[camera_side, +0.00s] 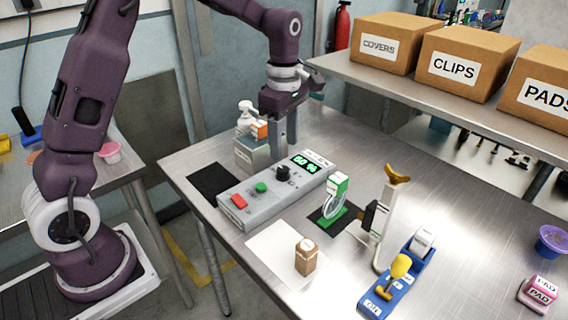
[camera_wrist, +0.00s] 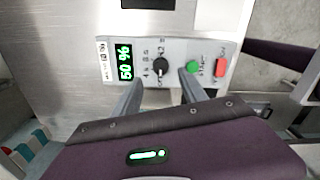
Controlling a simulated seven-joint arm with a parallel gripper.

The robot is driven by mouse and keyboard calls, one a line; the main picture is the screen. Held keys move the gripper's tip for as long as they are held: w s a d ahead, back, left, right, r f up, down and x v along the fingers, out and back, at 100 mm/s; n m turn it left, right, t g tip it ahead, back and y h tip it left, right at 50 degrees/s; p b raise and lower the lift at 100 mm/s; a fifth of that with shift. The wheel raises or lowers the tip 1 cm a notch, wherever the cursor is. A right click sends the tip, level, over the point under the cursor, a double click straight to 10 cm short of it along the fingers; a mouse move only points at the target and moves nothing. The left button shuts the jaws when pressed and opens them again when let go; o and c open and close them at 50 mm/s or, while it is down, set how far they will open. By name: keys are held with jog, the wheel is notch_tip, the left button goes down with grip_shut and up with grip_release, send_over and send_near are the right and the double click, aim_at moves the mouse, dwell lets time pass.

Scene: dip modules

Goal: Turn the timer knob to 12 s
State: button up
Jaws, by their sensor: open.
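The grey control box (camera_side: 258,207) stands on the metal table, with a black timer knob (camera_side: 282,173) beside a green-lit display (camera_side: 304,162). The display shows a two-digit number and a percent sign. The wrist view shows the knob (camera_wrist: 160,68) between the display (camera_wrist: 125,59) and a green button (camera_wrist: 193,67), with a red button (camera_wrist: 220,67) beyond. The small dial marks are too blurred to read surely. My gripper (camera_side: 285,138) is open and empty, pointing down above and behind the box. In the wrist view, its fingertips (camera_wrist: 161,90) are spread below the knob, apart from it.
A green stand (camera_side: 335,203) is right of the box, and a brown bottle-like block (camera_side: 306,258) is in front. A metal post (camera_side: 387,222) and blue device (camera_side: 385,290) stand further right. Cartons (camera_side: 452,66) fill the shelf.

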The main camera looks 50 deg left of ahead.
aim_at(284, 169)
notch_tip(284, 169, down, 7)
jog(key=shift+r, duration=0.15)
jog(key=shift+c, duration=0.2)
grip_shut()
